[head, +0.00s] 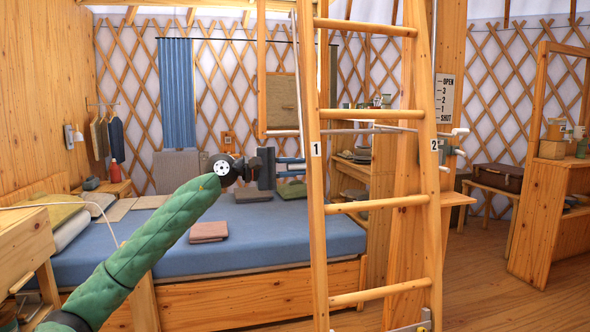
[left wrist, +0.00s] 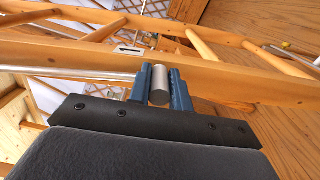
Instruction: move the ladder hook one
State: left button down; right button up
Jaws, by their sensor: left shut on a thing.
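The wooden ladder (head: 315,200) stands upright at the centre of the head view, with a label 1 on its left rail and a label 2 on its right rail. My left gripper (head: 292,167) reaches the left rail beside label 1. In the left wrist view its blue fingers (left wrist: 159,88) are shut on a short grey metal cylinder, the grip of ladder hook one (left wrist: 160,84). The rest of the hook is hidden by the rail and fingers. My right gripper is not in view.
A low bed (head: 270,235) with a blue cover lies under my left arm. A thin metal rod (head: 365,131) crosses the ladder. A sign (head: 445,98) reading OPEN to SHUT hangs right of the ladder, above a white-handled crank. Open floor lies at the right.

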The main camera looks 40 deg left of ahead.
pick_arm(q)
jog(key=shift+w+f, duration=0.1)
jog(key=shift+f, duration=0.15)
dwell(0.4)
jog(key=c, duration=1.3)
grip_release()
jog(key=shift+a, duration=0.1)
jog(key=shift+r, duration=0.1)
jog(key=shift+s+a, duration=0.5)
jog(key=shift+s, duration=0.05)
jog(key=b+v, duration=0.1)
jog(key=v, duration=0.5)
jog(key=shift+s+a, duration=0.1)
jog(key=shift+s, duration=0.1)
